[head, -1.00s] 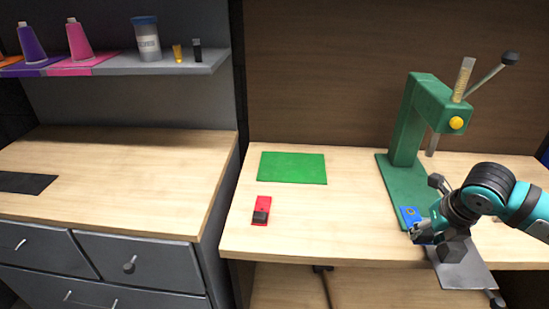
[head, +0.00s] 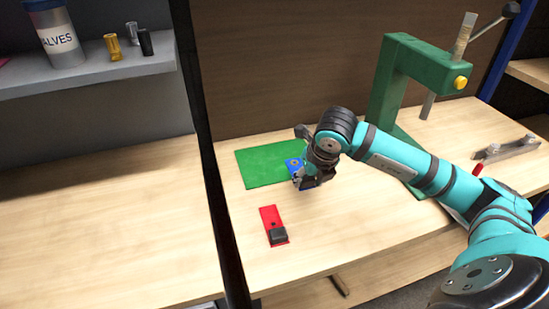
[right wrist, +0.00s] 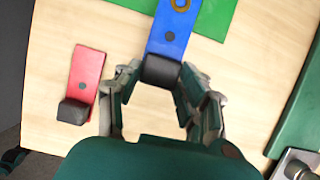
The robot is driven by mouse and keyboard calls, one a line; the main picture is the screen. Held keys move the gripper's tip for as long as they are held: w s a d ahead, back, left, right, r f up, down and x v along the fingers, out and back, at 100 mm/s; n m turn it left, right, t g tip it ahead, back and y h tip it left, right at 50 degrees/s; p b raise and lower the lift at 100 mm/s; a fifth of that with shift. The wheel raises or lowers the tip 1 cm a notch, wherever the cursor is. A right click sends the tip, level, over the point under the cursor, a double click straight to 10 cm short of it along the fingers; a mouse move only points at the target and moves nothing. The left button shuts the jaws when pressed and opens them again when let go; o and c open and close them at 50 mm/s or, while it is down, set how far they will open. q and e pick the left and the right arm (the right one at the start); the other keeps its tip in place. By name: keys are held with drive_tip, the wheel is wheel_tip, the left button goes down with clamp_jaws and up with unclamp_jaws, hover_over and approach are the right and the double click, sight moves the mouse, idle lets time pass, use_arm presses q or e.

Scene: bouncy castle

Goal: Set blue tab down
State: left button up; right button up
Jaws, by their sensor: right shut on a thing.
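The blue tab (head: 294,164) has a brass ring at one end and a black block at the other. In the right wrist view the blue tab (right wrist: 172,38) points away from me, its ring end over the green mat (right wrist: 212,18). My right gripper (head: 308,180) is shut on its black block end, at the right edge of the green mat (head: 258,169). In the right wrist view the fingers (right wrist: 158,90) sit on either side of the block. Whether the tab touches the mat or hangs just above it, I cannot tell. My left gripper is not in view.
A red tab (head: 268,217) with a black block lies on the wooden table, in front of the mat. The green press (head: 402,85) stands behind my right arm. A metal bar (head: 507,149) lies at the right. A shelf (head: 95,75) with small containers is at upper left.

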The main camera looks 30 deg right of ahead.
drive_tip(key=p, duration=0.2)
hover_over(281, 168)
drive_tip(key=s, duration=0.2)
drive_tip(key=shift+a+f, duration=0.15)
drive_tip(key=shift+f, duration=0.35)
drive_tip(key=shift+w, duration=0.25)
wheel_tip(281, 168, down, 4)
drive_tip(key=shift+r+p, duration=0.25)
drive_tip(key=shift+p, duration=0.3)
drive_tip(key=shift+f, duration=0.1)
drive_tip(key=shift+f, duration=0.15)
drive_tip(key=o, duration=1.3)
drive_tip(key=shift+c, duration=0.2)
